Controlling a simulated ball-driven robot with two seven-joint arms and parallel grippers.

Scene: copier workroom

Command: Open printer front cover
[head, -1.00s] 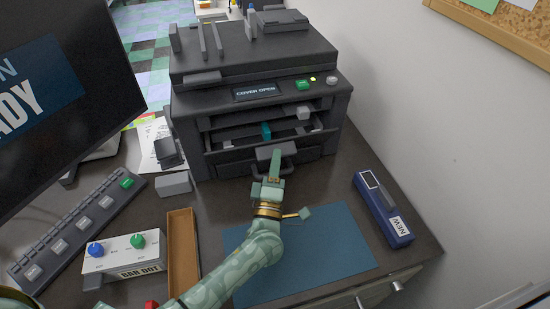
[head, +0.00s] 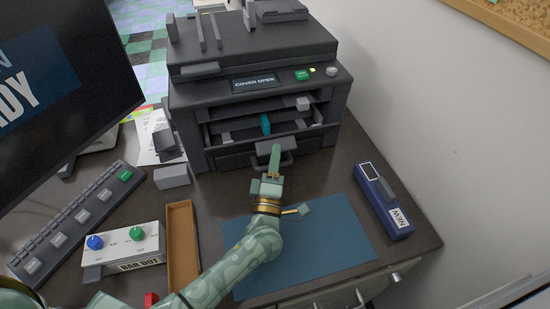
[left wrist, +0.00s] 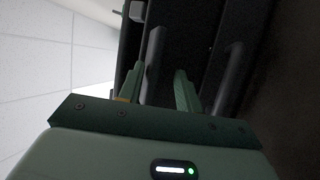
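The dark grey printer (head: 190,110) stands at the back of the desk, and its display (head: 254,83) reads "COVER OPEN". Its front cover (head: 232,160) is tilted outward, with a grey handle (head: 289,150) on its front. The inside shows above the cover, with a teal lever (head: 265,124). My left gripper (head: 276,153) is at the handle. In the left wrist view, its two fingers (left wrist: 163,85) stand apart, with a grey handle bar (left wrist: 153,58) close against the left finger and another bar (left wrist: 232,72) right of the right finger. My right gripper is not in view.
A blue mat (head: 320,250) lies in front of the printer, with a blue "NEW" cartridge (head: 383,200) to its right. A brown tray (head: 182,250), a knob box (head: 125,250), a keypad strip (head: 75,225) and a monitor (head: 60,90) are on the left. A wall bounds the right.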

